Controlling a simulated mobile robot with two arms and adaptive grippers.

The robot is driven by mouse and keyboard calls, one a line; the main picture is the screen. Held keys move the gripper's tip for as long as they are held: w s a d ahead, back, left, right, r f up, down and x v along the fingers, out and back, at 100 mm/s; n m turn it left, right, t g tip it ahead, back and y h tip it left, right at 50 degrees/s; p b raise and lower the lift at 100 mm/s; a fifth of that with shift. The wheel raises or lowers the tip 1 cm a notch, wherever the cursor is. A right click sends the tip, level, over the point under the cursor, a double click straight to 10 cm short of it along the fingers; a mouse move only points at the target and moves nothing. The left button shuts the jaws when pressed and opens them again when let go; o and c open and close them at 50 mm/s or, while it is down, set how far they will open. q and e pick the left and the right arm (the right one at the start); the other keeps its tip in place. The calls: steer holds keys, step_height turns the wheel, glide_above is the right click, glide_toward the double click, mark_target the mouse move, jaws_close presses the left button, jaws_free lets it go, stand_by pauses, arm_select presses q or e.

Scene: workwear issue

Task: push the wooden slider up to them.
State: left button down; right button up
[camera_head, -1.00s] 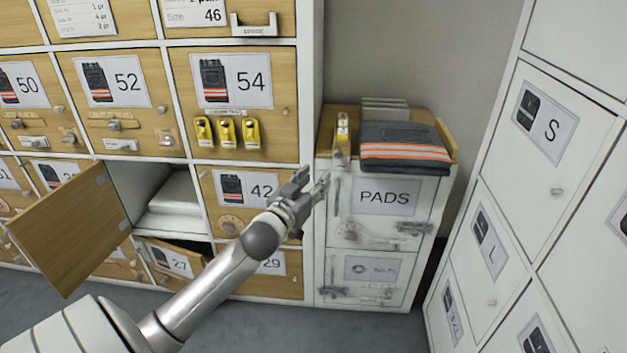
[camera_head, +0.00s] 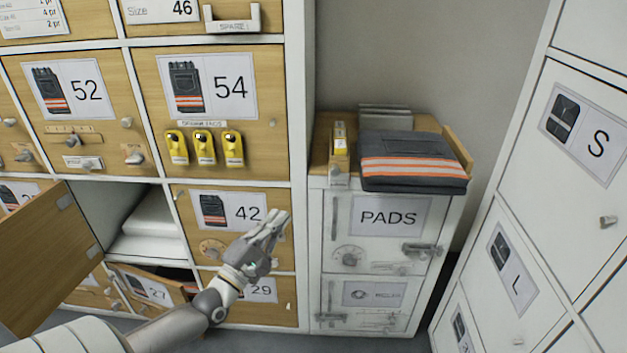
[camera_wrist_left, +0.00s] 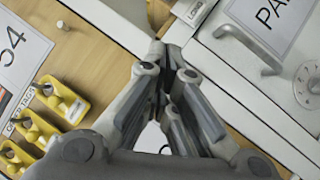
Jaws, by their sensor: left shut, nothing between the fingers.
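On top of the low white cabinet (camera_head: 322,230), folded dark trousers (camera_head: 412,173) with an orange stripe lie in front of several upright grey pads (camera_head: 385,118). A wooden upright piece (camera_head: 459,152) stands along their right side. A narrow piece with a yellow label (camera_head: 340,139) stands left of the trousers; I cannot tell which wooden part is the slider. My left gripper (camera_head: 279,219) is shut and empty, in front of the door marked 42, left of and below the cabinet top. In the left wrist view its fingers (camera_wrist_left: 162,62) meet near the boundary between wooden door and white cabinet.
Yellow tags (camera_head: 204,148) hang on the door marked 54. A wooden door (camera_head: 45,250) stands open at the left, beside a compartment with white stacked items (camera_head: 150,228). White lockers (camera_head: 560,200) stand at the right. The low cabinet's front has protruding handles (camera_head: 423,250).

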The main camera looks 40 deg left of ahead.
arm_select(q)
glide_toward(344, 170)
steer(key=w+a, duration=0.1)
steer(key=a+r, duration=0.1)
steer(key=a, duration=0.1)
steer(key=w+a, duration=0.1)
steer(key=shift+w+a+r, duration=0.15)
steer(key=shift+w+r, duration=0.15)
steer(key=shift+w+d+r, duration=0.1)
steer(key=shift+w+d, duration=0.1)
arm_select(e)
steer(key=shift+w+f, duration=0.15)
steer(key=shift+f, duration=0.4)
arm_select(q)
steer(key=shift+w+d+p, duration=0.2)
steer(key=shift+d+p, duration=0.1)
steer(key=d, duration=0.1)
steer(key=w+d, duration=0.1)
steer(key=shift+w+d+r+p, duration=0.1)
steer(key=shift+w+d+p, duration=0.2)
steer(key=shift+p, duration=0.1)
steer(key=shift+w+d, duration=0.15)
steer(key=shift+d, duration=0.15)
arm_select(e)
steer(key=x, duration=0.4)
steer(key=shift+s, duration=0.25)
